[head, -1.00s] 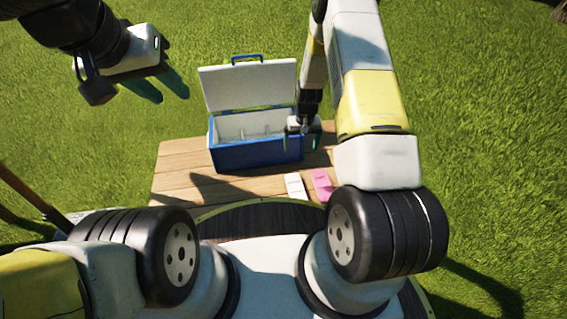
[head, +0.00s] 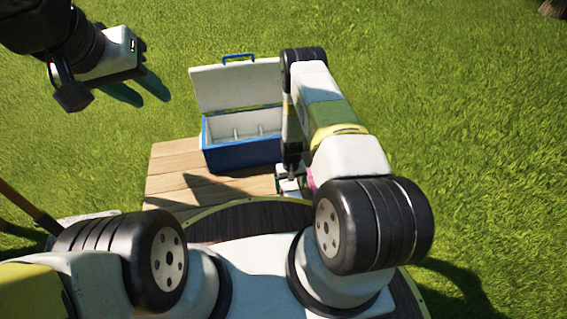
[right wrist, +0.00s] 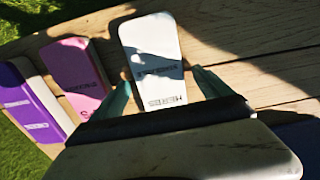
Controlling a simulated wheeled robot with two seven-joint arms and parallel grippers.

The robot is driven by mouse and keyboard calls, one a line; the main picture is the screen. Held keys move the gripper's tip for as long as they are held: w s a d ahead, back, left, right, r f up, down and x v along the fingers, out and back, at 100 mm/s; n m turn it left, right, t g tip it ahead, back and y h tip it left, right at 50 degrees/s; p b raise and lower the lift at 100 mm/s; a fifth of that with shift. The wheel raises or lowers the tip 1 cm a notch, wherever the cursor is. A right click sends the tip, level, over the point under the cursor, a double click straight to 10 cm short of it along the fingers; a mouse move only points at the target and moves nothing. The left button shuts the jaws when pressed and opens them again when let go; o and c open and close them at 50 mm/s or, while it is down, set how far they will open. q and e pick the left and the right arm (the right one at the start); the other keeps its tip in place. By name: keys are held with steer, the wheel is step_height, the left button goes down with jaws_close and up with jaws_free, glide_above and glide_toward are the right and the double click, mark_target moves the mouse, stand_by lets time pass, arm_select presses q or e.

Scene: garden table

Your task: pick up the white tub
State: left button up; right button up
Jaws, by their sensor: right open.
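The white tub (right wrist: 152,50) lies on the wooden table in the right wrist view, with small dark print on it. My right gripper (right wrist: 160,82) is open, its two fingers on either side of the tub's near end; whether they touch it I cannot tell. In the head view my right gripper (head: 290,186) is low over the table's front, and my arm hides most of the tubs there. My left gripper (head: 137,88) is open and empty, above the grass at the upper left.
A pink tub (right wrist: 74,70) lies just left of the white one, and a purple and white tub (right wrist: 38,98) lies further left. A blue cooler (head: 243,153) with its lid up stands on the table (head: 165,180). The table's left part is clear.

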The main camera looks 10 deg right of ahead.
steer(key=shift+f, duration=0.25)
steer(key=c, duration=1.7)
steer(key=shift+o, duration=0.2)
